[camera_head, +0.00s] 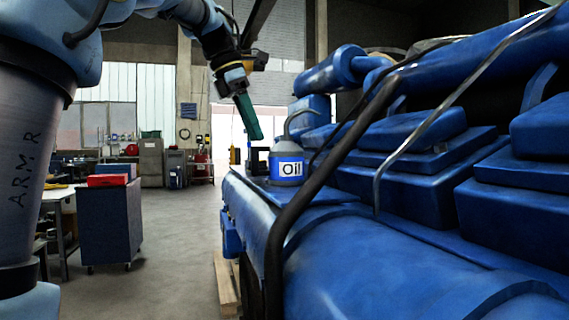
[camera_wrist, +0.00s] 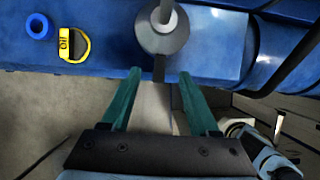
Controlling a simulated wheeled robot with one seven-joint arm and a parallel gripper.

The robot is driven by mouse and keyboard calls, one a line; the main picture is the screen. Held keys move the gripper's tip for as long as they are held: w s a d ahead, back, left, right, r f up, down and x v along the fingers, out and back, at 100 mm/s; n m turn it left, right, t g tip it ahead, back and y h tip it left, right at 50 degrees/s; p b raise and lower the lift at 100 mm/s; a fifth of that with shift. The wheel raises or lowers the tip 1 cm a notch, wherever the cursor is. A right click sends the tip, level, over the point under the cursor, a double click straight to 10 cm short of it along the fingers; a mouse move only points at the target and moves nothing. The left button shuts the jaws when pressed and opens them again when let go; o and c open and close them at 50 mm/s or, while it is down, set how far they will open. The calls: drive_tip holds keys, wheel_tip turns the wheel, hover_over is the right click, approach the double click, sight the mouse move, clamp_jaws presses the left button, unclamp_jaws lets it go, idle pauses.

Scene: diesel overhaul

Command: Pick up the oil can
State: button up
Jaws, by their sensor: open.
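The oil can (camera_head: 287,168) stands upright on the blue engine's top edge in the head view. It is grey and blue with a white "Oil" label and a curved spout. In the wrist view the can (camera_wrist: 150,38) is seen from above, at the top middle. A dark bar (camera_wrist: 159,68), perhaps its handle, points from it toward my gripper. My gripper (camera_wrist: 160,74) has green fingers spread apart, with nothing between them but floor and the end of this bar near the tips. In the head view my gripper (camera_head: 253,126) hangs above and left of the can, apart from it.
The blue engine (camera_head: 400,245) fills the right side, with a dark hose (camera_head: 290,215) and a thin pipe in front. A yellow piece marked "Oil" (camera_wrist: 84,45) and a blue ring (camera_wrist: 38,26) lie on the engine. A blue cart (camera_head: 108,222) stands left; floor between is clear.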

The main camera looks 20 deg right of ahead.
sight(262, 148)
drive_tip(key=p+x, duration=0.1)
drive_tip(key=x, duration=0.4)
drive_tip(key=shift+r, duration=0.1)
clamp_jaws()
idle(0.3)
idle(0.9)
